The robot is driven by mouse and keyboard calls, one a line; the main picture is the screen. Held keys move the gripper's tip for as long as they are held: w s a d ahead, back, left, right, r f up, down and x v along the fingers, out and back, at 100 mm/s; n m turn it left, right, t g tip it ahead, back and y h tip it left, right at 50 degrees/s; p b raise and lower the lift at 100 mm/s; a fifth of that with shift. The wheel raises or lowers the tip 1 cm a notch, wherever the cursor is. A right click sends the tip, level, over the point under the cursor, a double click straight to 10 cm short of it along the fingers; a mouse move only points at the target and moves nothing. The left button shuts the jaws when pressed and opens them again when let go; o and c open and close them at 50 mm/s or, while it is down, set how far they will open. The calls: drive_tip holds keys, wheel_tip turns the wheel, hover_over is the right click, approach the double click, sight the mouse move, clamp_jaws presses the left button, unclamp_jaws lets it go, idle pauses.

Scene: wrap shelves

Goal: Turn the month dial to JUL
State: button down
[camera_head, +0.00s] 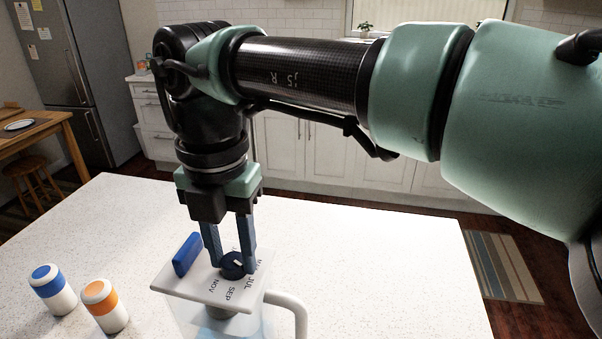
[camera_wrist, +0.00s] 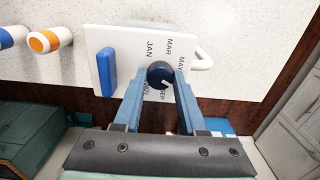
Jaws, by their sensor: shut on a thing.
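The dark blue month dial (camera_head: 232,265) sits on the white lid (camera_head: 190,283) of a clear pitcher, with month labels around it. My gripper (camera_head: 232,262) points down and is shut on the dial, one finger on each side. In the wrist view, the dial (camera_wrist: 160,74) shows a white mark pointing to the lower right, between MAY and SEP. My right finger covers the label there. JUL (camera_head: 250,283) is readable in the head view. I cannot tell whether the mark lines up exactly with JUL.
A blue block-like tab (camera_head: 187,254) stands on the lid's left side. The pitcher's white handle (camera_head: 299,310) is at right. The counter right of the pitcher is clear.

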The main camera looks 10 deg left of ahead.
sight(232, 259)
drive_tip(key=shift+c, duration=2.2)
unclamp_jaws()
drive_tip(key=shift+r, duration=0.1)
wheel_tip(232, 259, up, 13)
drive_tip(key=p, duration=1)
